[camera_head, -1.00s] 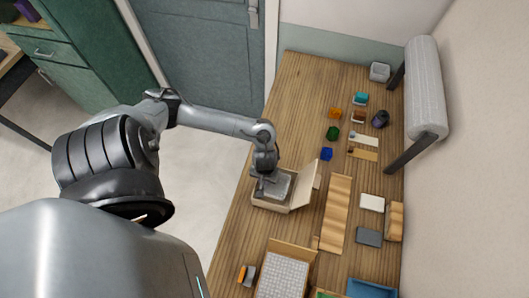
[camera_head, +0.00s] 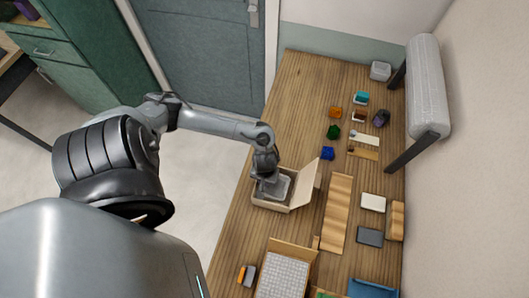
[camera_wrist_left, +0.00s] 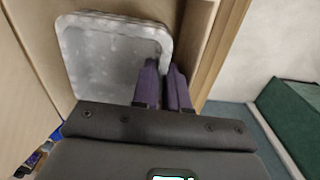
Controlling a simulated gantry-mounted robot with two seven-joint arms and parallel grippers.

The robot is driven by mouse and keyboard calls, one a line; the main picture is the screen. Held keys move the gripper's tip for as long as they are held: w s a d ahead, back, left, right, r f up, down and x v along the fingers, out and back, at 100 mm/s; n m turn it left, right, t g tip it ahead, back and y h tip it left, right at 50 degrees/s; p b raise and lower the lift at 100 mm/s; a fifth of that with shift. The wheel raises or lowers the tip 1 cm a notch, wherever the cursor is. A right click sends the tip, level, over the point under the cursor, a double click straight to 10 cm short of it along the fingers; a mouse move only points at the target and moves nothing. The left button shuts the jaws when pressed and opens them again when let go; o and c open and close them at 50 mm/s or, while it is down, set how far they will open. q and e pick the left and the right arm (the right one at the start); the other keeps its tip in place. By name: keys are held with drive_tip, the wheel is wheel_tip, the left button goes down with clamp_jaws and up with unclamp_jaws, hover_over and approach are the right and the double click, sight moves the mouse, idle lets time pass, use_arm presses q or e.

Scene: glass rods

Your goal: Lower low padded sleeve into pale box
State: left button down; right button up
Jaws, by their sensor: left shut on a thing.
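The pale box (camera_head: 268,203) stands open on the wooden table, with its lid flap (camera_head: 306,183) raised on the right. The low padded sleeve (camera_head: 281,189) is a flat grey, rounded square. It lies within the box opening in the head view; whether it touches the floor of the box cannot be told. In the left wrist view the sleeve (camera_wrist_left: 105,55) sits between the pale box walls (camera_wrist_left: 202,28). My left gripper (camera_head: 266,193) points down at the sleeve's near-left side. Its dark purple fingers (camera_wrist_left: 163,75) are shut on the sleeve's edge. My right gripper is out of view.
A wooden board (camera_head: 337,215) lies right of the box. An open carton with a bubbled grey pad (camera_head: 283,277) stands in front. Several small coloured items, such as a blue one (camera_head: 327,153), lie behind. A white roll (camera_head: 428,87) is on the wall. The table's far left is clear.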

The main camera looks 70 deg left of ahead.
use_arm(q)
drive_tip(key=shift+f+b, duration=0.7)
drive_tip(key=shift+f, duration=0.75)
idle(0.6)
drive_tip(key=shift+f, duration=0.5)
drive_tip(key=shift+f+b, duration=0.45)
drive_tip(key=shift+f, duration=0.05)
idle(0.5)
drive_tip(key=c, duration=1.1)
unclamp_jaws()
drive_tip(key=shift+r, duration=0.1)
